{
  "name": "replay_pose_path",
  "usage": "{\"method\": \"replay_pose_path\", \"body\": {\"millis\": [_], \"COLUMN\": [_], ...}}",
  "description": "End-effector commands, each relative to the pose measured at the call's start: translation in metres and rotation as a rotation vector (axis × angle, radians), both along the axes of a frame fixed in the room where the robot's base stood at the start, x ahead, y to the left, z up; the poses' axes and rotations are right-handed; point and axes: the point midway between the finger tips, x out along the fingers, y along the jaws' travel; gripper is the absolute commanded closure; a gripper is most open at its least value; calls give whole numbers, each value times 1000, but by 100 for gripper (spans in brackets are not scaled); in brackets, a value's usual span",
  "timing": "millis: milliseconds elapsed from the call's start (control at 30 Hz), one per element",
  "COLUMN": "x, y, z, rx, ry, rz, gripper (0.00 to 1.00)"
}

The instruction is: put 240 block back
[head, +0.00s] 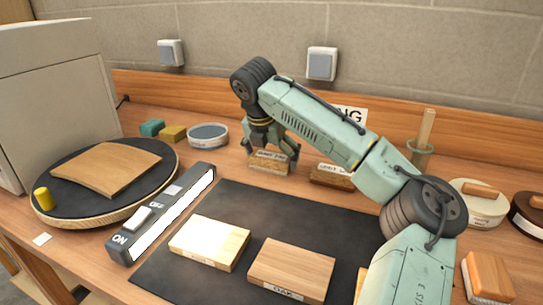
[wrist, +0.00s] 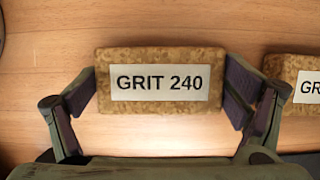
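The 240 block is a tan, cork-like block (wrist: 160,108) with a white "GRIT 240" label, seen from above in the wrist view. In the head view the block (head: 268,166) is on the wooden bench near the back, below my gripper (head: 270,150). In the wrist view my gripper (wrist: 162,90) has one finger at each short end of the block. The right finger is against or very near its end; the left finger also looks close. I cannot tell whether the fingers press on it, or whether the block is lifted.
Another grit block (head: 333,177) lies just to the right. A dark mat (head: 220,285) with wood blocks, including OAK (head: 290,270), is in front. A switch bar (head: 165,215) and round turntable (head: 75,200) are left. A grey round container (head: 207,135) stands behind.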

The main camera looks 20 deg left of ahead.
Motion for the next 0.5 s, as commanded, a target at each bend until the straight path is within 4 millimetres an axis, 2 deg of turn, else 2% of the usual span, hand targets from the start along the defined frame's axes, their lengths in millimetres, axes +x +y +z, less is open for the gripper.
{"method": "replay_pose_path", "body": {"millis": [100, 500], "x": [0, 1], "y": [0, 0], "z": [0, 4], "rx": [0, 0], "ry": [-1, -3], "rz": [0, -2], "gripper": [0, 0]}}
